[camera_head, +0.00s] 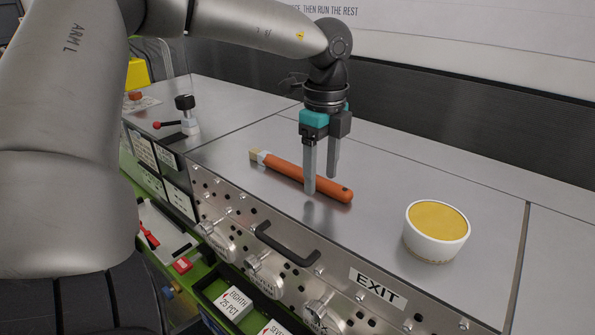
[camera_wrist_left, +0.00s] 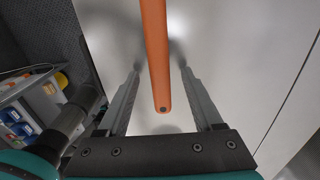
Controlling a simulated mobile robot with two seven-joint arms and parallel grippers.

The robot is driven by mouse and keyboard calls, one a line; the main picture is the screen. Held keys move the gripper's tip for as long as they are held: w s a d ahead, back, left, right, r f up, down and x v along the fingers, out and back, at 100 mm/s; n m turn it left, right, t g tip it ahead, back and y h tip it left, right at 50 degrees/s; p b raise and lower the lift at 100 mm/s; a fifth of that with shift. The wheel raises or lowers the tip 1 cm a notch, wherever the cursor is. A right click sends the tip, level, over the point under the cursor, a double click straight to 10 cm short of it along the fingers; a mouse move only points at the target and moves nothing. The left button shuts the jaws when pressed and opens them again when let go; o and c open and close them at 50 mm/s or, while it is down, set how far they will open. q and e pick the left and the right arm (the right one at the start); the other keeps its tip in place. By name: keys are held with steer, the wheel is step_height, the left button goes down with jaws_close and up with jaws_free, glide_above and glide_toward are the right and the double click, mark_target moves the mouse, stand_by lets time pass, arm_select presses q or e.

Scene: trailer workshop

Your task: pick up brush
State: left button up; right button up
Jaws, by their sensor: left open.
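The brush (camera_head: 283,167) has a long orange handle and a pale tip at its left end. It lies flat on the metal worktop, slanting from upper left to lower right. My left gripper (camera_head: 322,182) points down over the handle, open, with one finger on the near side and one on the far side. In the left wrist view the orange handle (camera_wrist_left: 155,55) runs between the two open fingers and touches neither as far as I can see. Its rounded end with a dark hole points towards the gripper's palm. My right gripper is not in view.
A white round tub (camera_head: 436,248) with a yellow top stands to the right on the worktop (camera_head: 400,165). A black handle (camera_head: 286,243), knobs and an EXIT label (camera_head: 378,286) line the front panel. A black-knobbed device (camera_head: 187,116) with a red-ended lever stands at the back left.

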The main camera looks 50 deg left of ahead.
arm_select(q)
jaws_close()
stand_by(0.4)
steer(key=shift+r, duration=0.1)
